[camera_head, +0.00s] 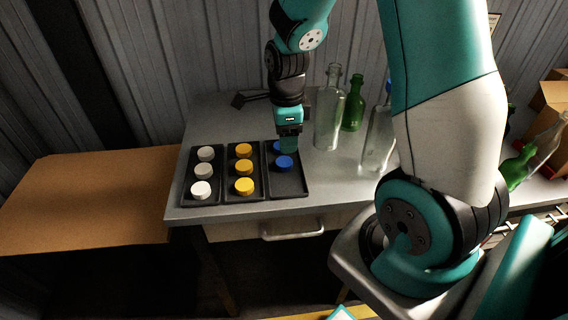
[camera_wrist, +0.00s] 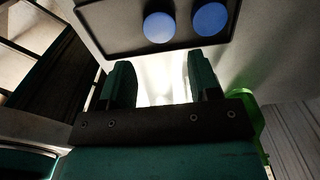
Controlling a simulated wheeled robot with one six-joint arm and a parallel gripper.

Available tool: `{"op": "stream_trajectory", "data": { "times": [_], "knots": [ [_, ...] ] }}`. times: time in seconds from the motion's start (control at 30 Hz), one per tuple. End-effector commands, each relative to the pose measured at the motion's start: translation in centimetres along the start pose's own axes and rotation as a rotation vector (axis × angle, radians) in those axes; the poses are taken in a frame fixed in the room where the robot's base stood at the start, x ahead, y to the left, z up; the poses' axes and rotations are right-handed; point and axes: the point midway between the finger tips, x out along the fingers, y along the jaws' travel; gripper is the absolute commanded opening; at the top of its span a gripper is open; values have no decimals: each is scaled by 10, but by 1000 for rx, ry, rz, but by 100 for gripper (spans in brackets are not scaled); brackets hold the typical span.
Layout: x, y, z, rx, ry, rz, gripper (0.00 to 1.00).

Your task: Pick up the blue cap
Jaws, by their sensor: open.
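One blue cap (camera_head: 284,162) sits in the right-hand column of the dark tray (camera_head: 290,188). A second blue cap (camera_head: 276,146) is just behind it, partly hidden by my gripper (camera_head: 288,146). In the wrist view two blue caps, a left one (camera_wrist: 158,27) and a right one (camera_wrist: 210,19), lie on the dark tray (camera_wrist: 110,14) beyond the fingertips. My gripper (camera_wrist: 160,72) is open, with nothing between its fingers. It points down close to the caps, and neither cap is between the fingers.
White caps (camera_head: 204,170) and yellow caps (camera_head: 243,168) fill the columns to the left. Clear bottles (camera_head: 328,115) and a green bottle (camera_head: 353,105) stand close to the right of my gripper. The grey table (camera_head: 220,125) has free room behind the trays.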

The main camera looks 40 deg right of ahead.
Motion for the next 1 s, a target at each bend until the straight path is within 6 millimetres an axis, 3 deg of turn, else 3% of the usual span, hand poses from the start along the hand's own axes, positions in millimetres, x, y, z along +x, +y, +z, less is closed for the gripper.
{"op": "stream_trajectory", "data": {
  "times": [0.27,0.6,0.87,1.0],
  "knots": [
    [25,0,1,-2,0,2,56],
    [69,0,5,-1,0,1,56],
    [72,0,5,-1,-2,-1,56],
    [71,0,5,-1,-2,-1,24]
  ]
}}
